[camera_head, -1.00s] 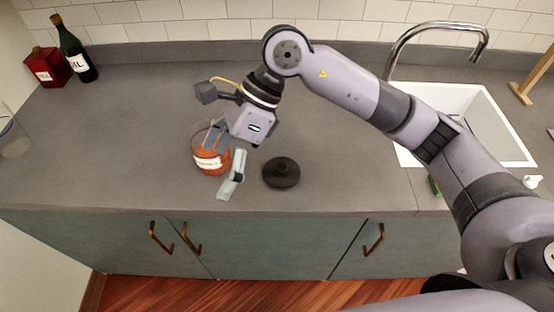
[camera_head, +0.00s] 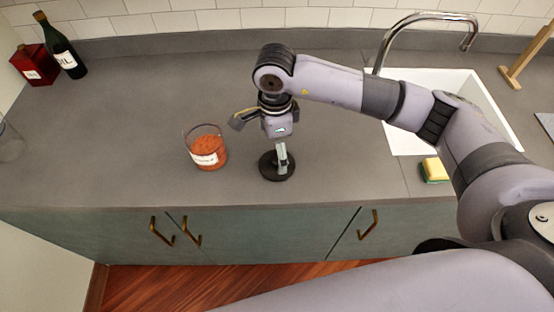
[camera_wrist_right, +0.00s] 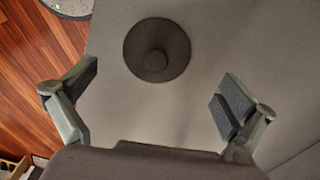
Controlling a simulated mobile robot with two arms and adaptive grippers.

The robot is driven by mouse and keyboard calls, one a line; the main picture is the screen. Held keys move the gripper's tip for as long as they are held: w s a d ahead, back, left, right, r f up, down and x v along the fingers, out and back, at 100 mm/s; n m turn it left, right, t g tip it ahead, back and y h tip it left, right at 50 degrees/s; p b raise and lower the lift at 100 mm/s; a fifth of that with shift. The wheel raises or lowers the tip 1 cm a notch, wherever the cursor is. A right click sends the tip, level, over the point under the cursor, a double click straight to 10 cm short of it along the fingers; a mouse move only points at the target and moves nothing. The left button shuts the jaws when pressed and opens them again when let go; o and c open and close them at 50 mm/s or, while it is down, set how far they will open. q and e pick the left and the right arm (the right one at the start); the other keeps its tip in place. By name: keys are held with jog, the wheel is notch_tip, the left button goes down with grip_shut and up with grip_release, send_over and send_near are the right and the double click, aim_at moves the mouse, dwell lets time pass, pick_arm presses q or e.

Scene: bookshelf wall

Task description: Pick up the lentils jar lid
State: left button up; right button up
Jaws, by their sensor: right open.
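The jar lid, a dark round disc with a knob, lies on the grey counter in the head view (camera_head: 268,168), partly hidden by my right gripper. In the right wrist view the whole lid (camera_wrist_right: 157,50) shows, ahead of the fingers. My right gripper (camera_head: 281,160) points down over the lid. It is open and empty, with its two fingers wide apart in the wrist view (camera_wrist_right: 155,105). The glass jar (camera_head: 207,150) with orange-red contents and a white label stands to the left of the lid, without a cover. My left gripper is not in view.
A dark bottle (camera_head: 66,55) and a red box (camera_head: 36,66) stand at the back left. The white sink (camera_head: 400,135) with a faucet is on the right. A yellow-green sponge (camera_head: 435,170) lies near it. The counter behind the jar is clear.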

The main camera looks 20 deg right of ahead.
aim_at(276, 159)
jog(key=shift+s+f, duration=0.1)
jog(key=shift+f, duration=0.5)
jog(key=shift+f+p, duration=0.3)
jog(key=shift+p, duration=0.2)
notch_tip(276, 159, down, 4)
jog(key=shift+s+r+p, duration=0.15)
jog(key=shift+r+p, duration=0.05)
jog(key=shift+p, duration=0.7)
jog(key=shift+f, duration=0.45)
jog(key=c, duration=1.2)
